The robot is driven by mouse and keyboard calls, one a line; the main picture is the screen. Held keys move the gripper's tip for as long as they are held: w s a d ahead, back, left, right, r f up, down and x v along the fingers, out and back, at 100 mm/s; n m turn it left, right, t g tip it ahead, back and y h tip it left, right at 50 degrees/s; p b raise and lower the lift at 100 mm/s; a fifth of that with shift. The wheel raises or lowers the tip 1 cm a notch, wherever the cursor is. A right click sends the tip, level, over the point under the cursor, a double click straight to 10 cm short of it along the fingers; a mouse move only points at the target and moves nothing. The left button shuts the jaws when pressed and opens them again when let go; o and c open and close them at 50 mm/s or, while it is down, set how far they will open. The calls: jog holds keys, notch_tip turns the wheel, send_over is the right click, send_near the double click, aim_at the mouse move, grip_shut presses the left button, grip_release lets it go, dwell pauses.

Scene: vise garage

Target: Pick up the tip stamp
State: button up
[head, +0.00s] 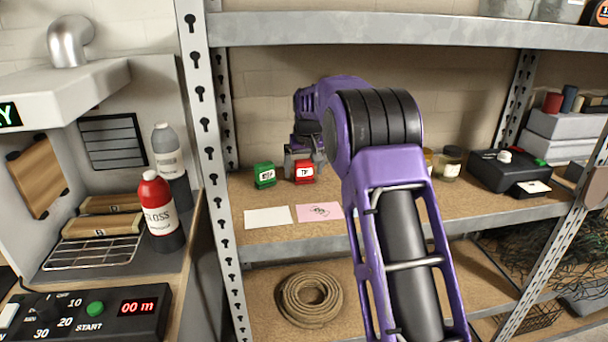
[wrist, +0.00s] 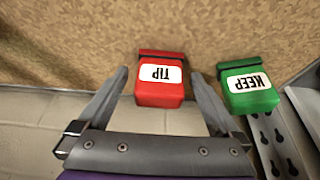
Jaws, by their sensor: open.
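The tip stamp (head: 303,172) is a small red block with a white "TIP" label, standing on the middle shelf. In the wrist view the tip stamp (wrist: 160,80) lies between the two fingers of my gripper (wrist: 162,85), with a visible gap on each side. The green keep stamp (head: 265,175) stands just left of the red one. In the wrist view the keep stamp (wrist: 248,88) is just outside the right finger.
A white card (head: 268,216) and a pink card (head: 318,211) lie in front of the stamps. A jar (head: 449,161) and a black box (head: 500,169) stand to the right. The metal upright (head: 205,130) is left; the upper shelf (head: 400,30) is overhead.

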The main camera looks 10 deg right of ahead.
aim_at(305, 162)
jog(key=shift+w+f, duration=0.2)
jog(key=shift+f, duration=0.1)
jog(key=c, duration=1.4)
jog(key=shift+s+r, duration=0.1)
jog(key=shift+s+r, duration=0.15)
jog(key=shift+r, duration=0.25)
notch_tip(305, 162, up, 6)
jog(key=shift+p, duration=0.9)
jog(key=shift+s, duration=0.3)
jog(key=s+b, duration=0.1)
jog(key=s, duration=1.8)
jog(key=shift+b, duration=0.4)
